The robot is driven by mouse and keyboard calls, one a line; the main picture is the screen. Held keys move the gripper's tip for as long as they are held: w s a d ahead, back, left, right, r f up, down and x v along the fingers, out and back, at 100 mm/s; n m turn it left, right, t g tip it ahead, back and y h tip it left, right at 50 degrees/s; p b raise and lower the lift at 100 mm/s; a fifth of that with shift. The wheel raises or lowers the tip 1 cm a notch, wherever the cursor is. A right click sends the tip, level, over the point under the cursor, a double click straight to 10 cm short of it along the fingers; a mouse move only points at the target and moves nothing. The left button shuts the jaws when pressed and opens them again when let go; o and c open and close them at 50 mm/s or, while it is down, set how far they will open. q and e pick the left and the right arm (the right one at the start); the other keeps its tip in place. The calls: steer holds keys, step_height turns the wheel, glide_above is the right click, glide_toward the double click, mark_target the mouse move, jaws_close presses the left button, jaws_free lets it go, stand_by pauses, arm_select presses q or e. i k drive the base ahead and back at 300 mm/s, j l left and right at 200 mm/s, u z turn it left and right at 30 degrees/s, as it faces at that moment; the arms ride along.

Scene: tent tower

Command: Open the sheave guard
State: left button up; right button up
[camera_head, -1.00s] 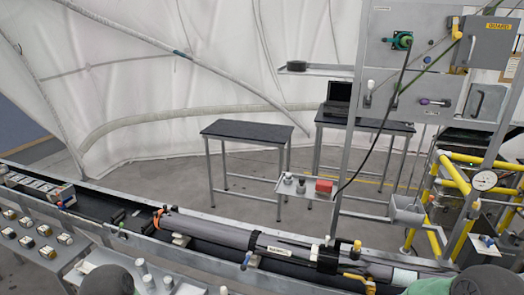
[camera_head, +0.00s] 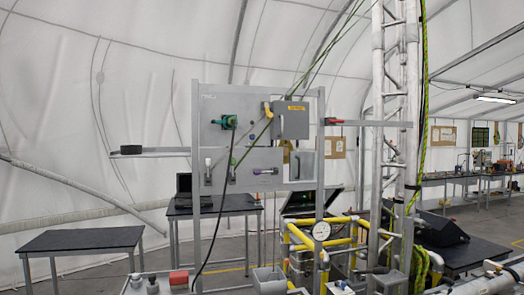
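The sheave guard (camera_head: 291,122) is a grey, box-like cover at the upper right of an upright grey panel (camera_head: 215,103). It carries a small yellow label (camera_head: 297,108), too small to read surely here. A yellow latch-like part (camera_head: 267,110) sits at its left edge. The guard looks closed against the panel, and its inside is hidden. A green rope runs up past its left side. Neither of my grippers is in view.
A green connector (camera_head: 228,122) with a hanging black cable is left of the guard. A drawer-like grey part with a handle (camera_head: 303,163) is below it. A lattice mast (camera_head: 395,130) stands to the right. Yellow pipes and a gauge (camera_head: 321,230) are lower down. A black table (camera_head: 82,239) stands at left.

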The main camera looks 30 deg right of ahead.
mark_target(290, 119)
steer(key=z, duration=1.2)
